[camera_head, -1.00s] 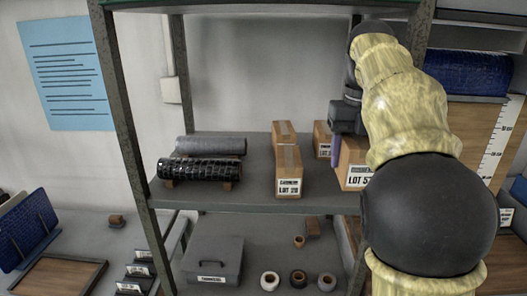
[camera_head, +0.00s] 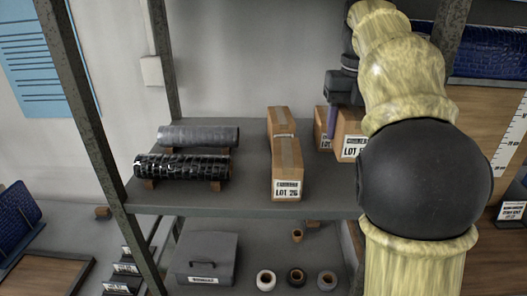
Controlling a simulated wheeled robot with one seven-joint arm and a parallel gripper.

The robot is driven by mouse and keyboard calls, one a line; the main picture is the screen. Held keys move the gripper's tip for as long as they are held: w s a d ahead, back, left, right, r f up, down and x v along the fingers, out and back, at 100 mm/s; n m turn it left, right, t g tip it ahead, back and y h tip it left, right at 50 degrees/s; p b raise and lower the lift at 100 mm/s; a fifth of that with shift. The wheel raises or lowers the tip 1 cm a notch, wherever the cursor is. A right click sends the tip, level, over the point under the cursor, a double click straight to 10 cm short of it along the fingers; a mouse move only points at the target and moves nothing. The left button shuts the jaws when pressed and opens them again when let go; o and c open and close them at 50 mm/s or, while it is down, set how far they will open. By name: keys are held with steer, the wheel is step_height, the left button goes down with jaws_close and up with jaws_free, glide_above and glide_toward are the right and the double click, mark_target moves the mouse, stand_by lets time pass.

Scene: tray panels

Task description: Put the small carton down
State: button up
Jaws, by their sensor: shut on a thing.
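My gripper (camera_head: 345,88) is at the upper right of the shelf unit, partly hidden behind my arm. A purple finger reaches down along the left side of a small brown carton (camera_head: 350,131) with a white label reading "LOT 5" and more that my arm covers. The gripper is shut on this carton. The carton is upright over the right part of the middle shelf (camera_head: 225,206). I cannot tell whether its base touches the shelf. Another carton (camera_head: 320,127) stands just left of it, partly behind the finger.
Two cartons stand in a row at mid-shelf, the front one (camera_head: 286,170) labelled "LOT 26" or similar. A grey roll (camera_head: 198,135) and a black roll (camera_head: 185,166) lie at left. Bare shelf shows between the front carton and my arm. A shelf post (camera_head: 85,115) stands at left.

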steer(key=shift+f+b, duration=0.7)
steer(key=shift+f, duration=2.2)
steer(key=shift+f+b, duration=0.35)
steer(key=shift+f, duration=1.75)
steer(key=shift+f, duration=0.1)
steer(key=o, duration=1.1)
step_height(320, 180, up, 8)
steer(key=shift+f+p, duration=0.15)
steer(key=shift+p, duration=0.6)
